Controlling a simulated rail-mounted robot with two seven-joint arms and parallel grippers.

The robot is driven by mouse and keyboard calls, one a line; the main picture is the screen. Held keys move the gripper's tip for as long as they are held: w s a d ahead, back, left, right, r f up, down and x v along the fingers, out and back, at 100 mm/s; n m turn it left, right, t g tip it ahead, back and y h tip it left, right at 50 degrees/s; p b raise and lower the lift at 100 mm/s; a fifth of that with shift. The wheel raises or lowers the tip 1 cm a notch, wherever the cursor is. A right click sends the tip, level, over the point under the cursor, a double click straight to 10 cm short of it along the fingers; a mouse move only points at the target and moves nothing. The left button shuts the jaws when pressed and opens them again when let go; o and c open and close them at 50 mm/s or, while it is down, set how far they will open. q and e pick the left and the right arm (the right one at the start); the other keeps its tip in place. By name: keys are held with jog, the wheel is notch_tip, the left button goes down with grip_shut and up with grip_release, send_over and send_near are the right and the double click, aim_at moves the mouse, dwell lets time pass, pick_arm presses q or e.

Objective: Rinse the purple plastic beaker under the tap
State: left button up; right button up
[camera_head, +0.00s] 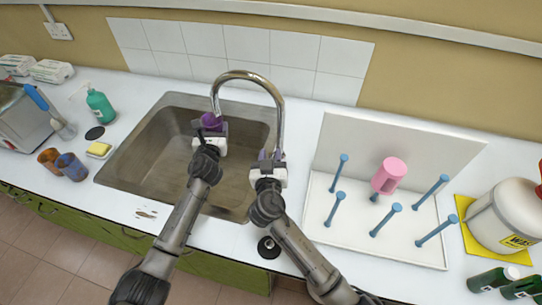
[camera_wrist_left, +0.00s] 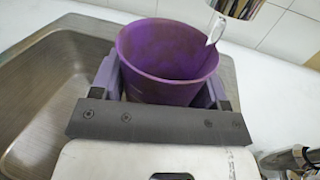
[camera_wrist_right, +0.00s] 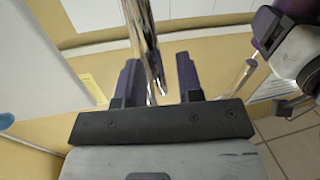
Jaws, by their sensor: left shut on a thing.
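The purple plastic beaker (camera_head: 210,119) is in my left gripper (camera_head: 212,129), over the sink and below the tap's spout. In the left wrist view the beaker (camera_wrist_left: 165,85) sits upright between the fingers, mouth up. A clear stream of water (camera_wrist_left: 215,29) falls from the spout at the beaker's rim; the stream also shows in the right wrist view (camera_wrist_right: 241,77). The curved chrome tap (camera_head: 247,75) arches above. My right gripper (camera_head: 270,156) is at the tap's base, fingers apart, with the tap's pipe (camera_wrist_right: 146,45) showing between them. Contact there cannot be told.
The steel sink (camera_head: 150,150) lies below my grippers. A white peg rack (camera_head: 330,222) with a pink beaker (camera_head: 389,176) stands right. Left are a green bottle (camera_head: 100,106), a sponge (camera_head: 98,149), brown (camera_head: 49,159) and blue (camera_head: 72,167) beakers. A large white container (camera_head: 503,215) stands far right.

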jog(key=s, duration=0.7)
jog(key=shift+s, duration=0.3)
jog(key=shift+a+r, duration=0.1)
dwell(0.7)
